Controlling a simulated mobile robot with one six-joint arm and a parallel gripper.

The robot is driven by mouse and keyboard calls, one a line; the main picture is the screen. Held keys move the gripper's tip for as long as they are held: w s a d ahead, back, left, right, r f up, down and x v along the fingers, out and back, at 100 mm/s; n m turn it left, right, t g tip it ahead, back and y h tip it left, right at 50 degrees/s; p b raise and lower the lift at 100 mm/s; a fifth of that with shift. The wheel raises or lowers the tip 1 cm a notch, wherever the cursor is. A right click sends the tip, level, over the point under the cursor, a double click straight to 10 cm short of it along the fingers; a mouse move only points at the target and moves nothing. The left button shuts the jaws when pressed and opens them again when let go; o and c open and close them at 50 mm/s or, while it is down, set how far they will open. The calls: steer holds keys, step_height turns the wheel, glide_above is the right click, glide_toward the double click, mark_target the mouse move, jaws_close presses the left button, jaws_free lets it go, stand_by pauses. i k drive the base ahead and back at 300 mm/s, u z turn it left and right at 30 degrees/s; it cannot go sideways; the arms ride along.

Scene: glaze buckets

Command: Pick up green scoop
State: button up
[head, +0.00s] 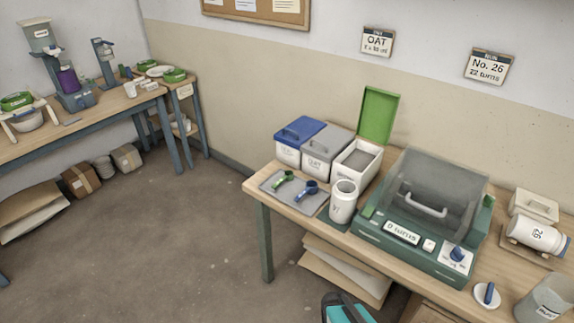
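The green scoop (283,179) lies on a grey tray (299,203) at the left end of the right-hand workbench. A blue scoop (307,190) lies on the same tray, just to its right, apart from it. Nothing covers the green scoop in the head view. My gripper cannot be made out in this view. A teal and dark shape shows at the bottom edge, cut off, and I cannot tell what it is.
Behind the tray stand a blue-lidded bin (291,151), a grey-lidded bin (318,163) and a bin with its green lid (379,116) raised. A white jar (343,203) stands right of the tray. A green machine (412,235) fills the bench middle.

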mark_target(288, 176)
steer(key=i, duration=0.5)
steer(key=z, duration=0.55)
steer(key=k, duration=0.15)
steer(key=u, duration=3.25)
steer(key=i, duration=0.6)
